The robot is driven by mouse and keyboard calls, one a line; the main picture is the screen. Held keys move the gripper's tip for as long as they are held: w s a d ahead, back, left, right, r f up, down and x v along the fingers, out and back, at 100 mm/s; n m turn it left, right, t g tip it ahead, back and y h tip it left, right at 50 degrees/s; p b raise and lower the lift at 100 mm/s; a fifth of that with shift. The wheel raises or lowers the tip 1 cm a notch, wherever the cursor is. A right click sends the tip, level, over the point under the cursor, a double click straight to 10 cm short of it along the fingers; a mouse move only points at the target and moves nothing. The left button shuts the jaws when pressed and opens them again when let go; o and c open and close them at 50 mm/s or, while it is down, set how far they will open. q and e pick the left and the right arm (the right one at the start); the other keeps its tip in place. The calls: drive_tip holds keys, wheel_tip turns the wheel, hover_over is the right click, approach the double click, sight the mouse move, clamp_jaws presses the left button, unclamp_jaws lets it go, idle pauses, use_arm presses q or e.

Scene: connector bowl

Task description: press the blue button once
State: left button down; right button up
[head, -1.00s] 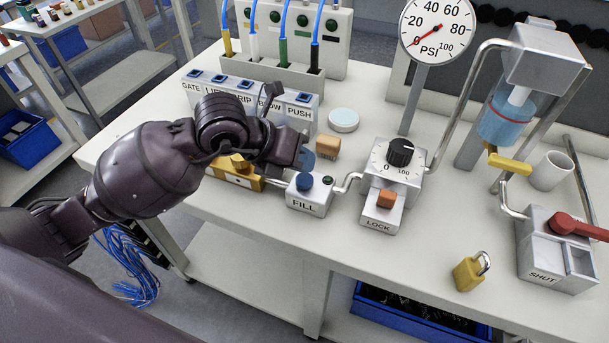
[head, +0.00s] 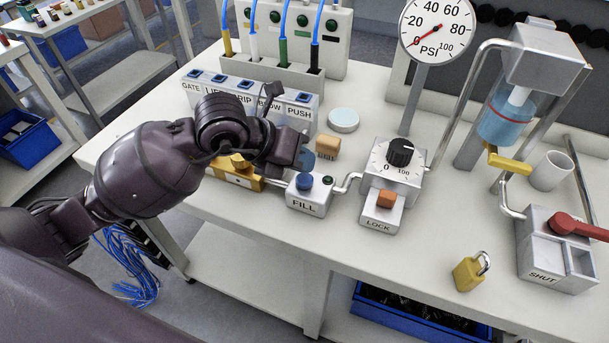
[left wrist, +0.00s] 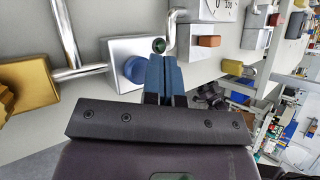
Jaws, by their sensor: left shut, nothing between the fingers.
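The blue button (head: 304,182) is a round knob on top of the silver box (head: 308,204) marked FILL, with a small dark green light (head: 328,180) to its right. My left gripper (head: 305,160) is shut and empty, just above and behind the button in the head view. In the left wrist view its blue fingers (left wrist: 164,72) lie together right beside the blue button (left wrist: 136,70), overlapping the edge of its box. I cannot tell whether they touch the button. My right gripper is not in view.
A silver LOCK box with a black dial (head: 400,152) and orange button (head: 386,199) stands right of the FILL box, joined by pipe. A tan block (head: 328,147) and yellow fitting (head: 235,172) are near the gripper. The pressure gauge (head: 438,30) reads about zero.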

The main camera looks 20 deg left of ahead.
use_arm(q)
drive_tip(key=shift+f, duration=0.1)
drive_tip(key=shift+f, duration=0.25)
drive_tip(key=shift+f, duration=0.15)
idle(0.5)
